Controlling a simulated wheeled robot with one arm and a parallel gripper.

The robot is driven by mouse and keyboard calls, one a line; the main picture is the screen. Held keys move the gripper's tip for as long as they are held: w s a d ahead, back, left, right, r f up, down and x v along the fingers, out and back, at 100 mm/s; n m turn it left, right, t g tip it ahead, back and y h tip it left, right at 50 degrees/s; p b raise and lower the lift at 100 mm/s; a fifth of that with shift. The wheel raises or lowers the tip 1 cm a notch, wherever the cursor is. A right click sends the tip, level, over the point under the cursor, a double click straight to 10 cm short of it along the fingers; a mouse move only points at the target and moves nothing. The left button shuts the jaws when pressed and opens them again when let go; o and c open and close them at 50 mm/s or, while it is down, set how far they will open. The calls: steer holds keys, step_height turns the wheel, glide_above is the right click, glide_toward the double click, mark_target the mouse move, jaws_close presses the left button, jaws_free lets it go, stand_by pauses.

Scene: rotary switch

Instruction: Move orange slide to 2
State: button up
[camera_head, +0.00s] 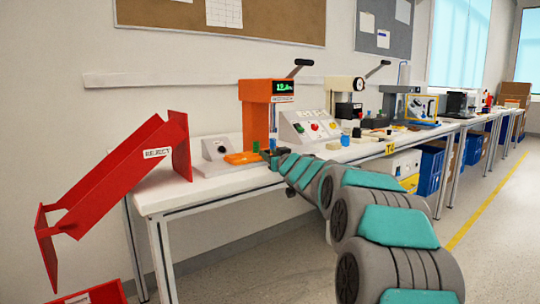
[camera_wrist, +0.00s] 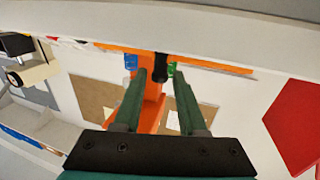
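An orange flat piece (camera_head: 240,158), which looks like the slide, lies at the foot of the orange press (camera_head: 256,110) on the bench. In the wrist view an orange strip (camera_wrist: 222,64) runs across behind my fingertips; I cannot tell if it is the same piece. No number 2 mark is readable. My gripper (camera_wrist: 161,76) has two green fingers, apart, with a dark round post (camera_wrist: 160,66) seen between the tips. I cannot tell if they touch it. Blue (camera_wrist: 130,62) and green (camera_wrist: 171,69) bits show beside the tips. In the head view my arm reaches to the press.
A grey box with a dark knob (camera_head: 221,149) stands left of the press. A sloped button panel (camera_head: 310,126) stands to its right. A red reject chute (camera_head: 120,180) leans at the bench's left end. The white bench (camera_head: 190,194) has a bare front strip.

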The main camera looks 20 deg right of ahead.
jaws_close()
stand_by(1.1)
